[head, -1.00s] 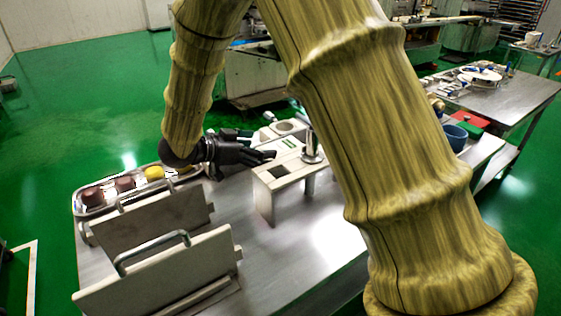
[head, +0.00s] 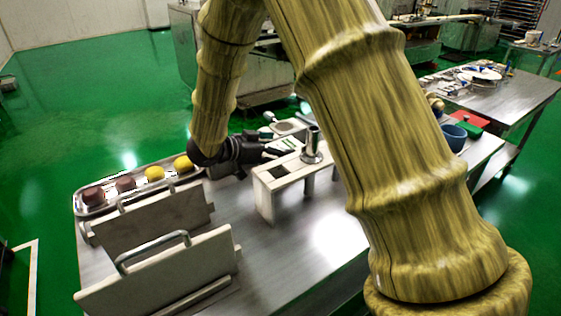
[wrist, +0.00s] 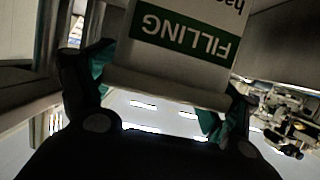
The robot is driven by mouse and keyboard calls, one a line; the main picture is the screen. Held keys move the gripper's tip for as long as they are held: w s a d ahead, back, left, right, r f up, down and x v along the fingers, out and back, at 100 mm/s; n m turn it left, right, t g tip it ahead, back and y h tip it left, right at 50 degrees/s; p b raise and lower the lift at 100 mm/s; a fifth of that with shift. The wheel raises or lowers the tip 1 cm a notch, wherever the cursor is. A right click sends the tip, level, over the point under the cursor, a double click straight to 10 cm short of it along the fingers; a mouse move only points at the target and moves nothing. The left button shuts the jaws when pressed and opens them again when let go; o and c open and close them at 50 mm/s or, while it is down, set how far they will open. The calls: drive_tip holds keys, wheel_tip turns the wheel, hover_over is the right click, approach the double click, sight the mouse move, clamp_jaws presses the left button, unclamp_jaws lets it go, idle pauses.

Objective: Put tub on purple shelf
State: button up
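A white tub with a green "FILLING" label (wrist: 178,45) fills the upper middle of the wrist view, its lettering upside down. In the head view the tub's green label (head: 284,145) shows just beyond my gripper (head: 268,143), by the white machine. In the wrist view my gripper (wrist: 160,108) has its dark, teal-padded fingers spread wide, one at each side of the tub's near edge. Whether the pads touch it is unclear. I see no purple shelf in either view.
The white bench-like machine (head: 285,172) with a metal cylinder stands right of my gripper on the steel table (head: 280,240). A metal tray (head: 97,208) with brown and yellow pieces lies left. Two handled panels (head: 165,270) stand in front. A blue bowl (head: 455,138) is at right.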

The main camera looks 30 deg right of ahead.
drive_tip(key=c, duration=1.6)
